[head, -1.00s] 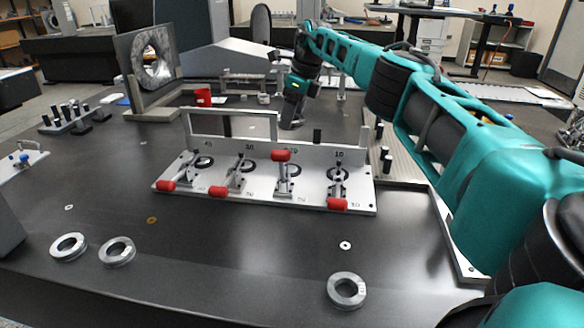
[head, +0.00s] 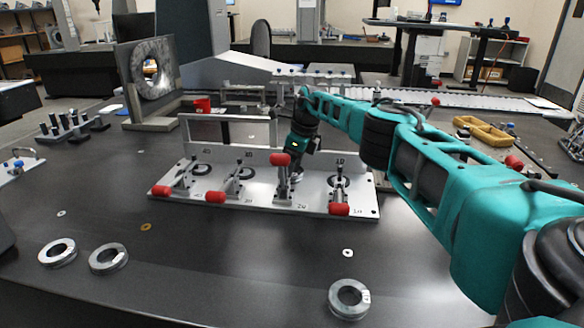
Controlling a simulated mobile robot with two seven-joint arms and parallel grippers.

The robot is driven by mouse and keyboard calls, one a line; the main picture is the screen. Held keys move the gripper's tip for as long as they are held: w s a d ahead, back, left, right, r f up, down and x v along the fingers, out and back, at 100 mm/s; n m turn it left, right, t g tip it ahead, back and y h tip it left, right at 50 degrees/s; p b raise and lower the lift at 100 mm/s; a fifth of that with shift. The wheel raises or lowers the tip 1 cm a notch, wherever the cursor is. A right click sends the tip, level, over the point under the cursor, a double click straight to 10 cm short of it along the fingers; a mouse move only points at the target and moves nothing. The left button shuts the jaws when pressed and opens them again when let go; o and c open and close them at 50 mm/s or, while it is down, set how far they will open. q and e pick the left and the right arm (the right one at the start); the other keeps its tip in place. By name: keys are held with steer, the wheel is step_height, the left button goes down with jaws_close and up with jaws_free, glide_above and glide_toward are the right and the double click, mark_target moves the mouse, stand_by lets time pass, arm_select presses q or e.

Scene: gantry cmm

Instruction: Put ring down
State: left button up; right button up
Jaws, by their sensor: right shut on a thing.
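My right gripper (head: 298,158) is above the silver clamp fixture (head: 225,198), at its third station from the left. It points down behind a red-handled clamp (head: 280,160). It is shut on a ring (head: 296,175), of which only a small grey part shows; the clamp hides most of it. I cannot tell whether the ring touches the fixture plate. Three larger grey rings lie flat on the dark table: two at front left (head: 57,252) (head: 109,258) and one at front right (head: 349,298). My left gripper is not in view.
Several red-handled clamps stand along the fixture. A yellow tray (head: 483,132) is at back right. Small washers lie on the table; its front middle is mostly clear.

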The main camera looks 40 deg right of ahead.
steer(key=o, duration=1.2)
steer(key=shift+o, duration=0.2)
steer(key=shift+r, duration=0.1)
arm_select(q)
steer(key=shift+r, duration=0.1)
arm_select(e)
steer(key=shift+d+r, duration=0.15)
steer(key=shift+r, duration=0.15)
arm_select(q)
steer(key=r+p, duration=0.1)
steer(key=p, duration=0.1)
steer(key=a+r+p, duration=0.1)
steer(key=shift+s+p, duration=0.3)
steer(key=shift+p, duration=0.1)
arm_select(e)
steer(key=v, duration=1.1)
steer(key=shift+r, duration=0.15)
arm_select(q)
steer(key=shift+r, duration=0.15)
arm_select(e)
steer(key=shift+s, duration=0.1)
